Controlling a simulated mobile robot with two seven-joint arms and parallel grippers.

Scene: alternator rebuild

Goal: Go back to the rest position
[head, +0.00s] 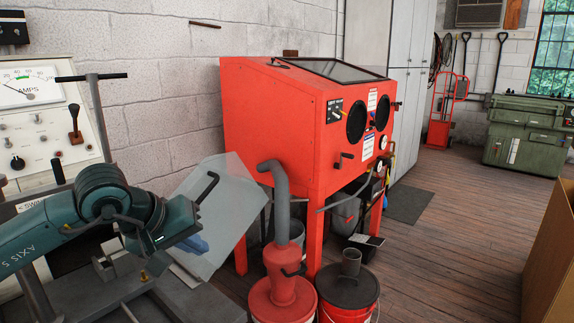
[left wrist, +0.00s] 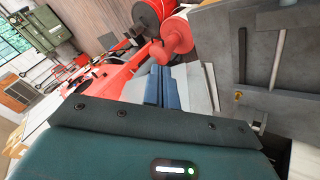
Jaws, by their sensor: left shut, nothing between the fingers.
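My left arm comes in from the left in the head view, over the grey bench at the lower left. My left gripper (head: 199,246) points to the right, with its blue fingers partly hidden behind the wrist. In the left wrist view the two blue fingers (left wrist: 161,86) lie side by side, closed, with nothing between them. A clear, bent sheet guard (head: 232,205) stands just behind and beside the fingers; I cannot tell whether they touch it. My right gripper is in neither view.
A red blast cabinet (head: 275,130) stands against the wall. A red dust collector (head: 283,290) and a red bucket (head: 348,292) stand in front of it. A test panel (head: 45,125) is behind my arm. The wooden floor (head: 450,225) at right is clear, beside a cardboard box (head: 551,260).

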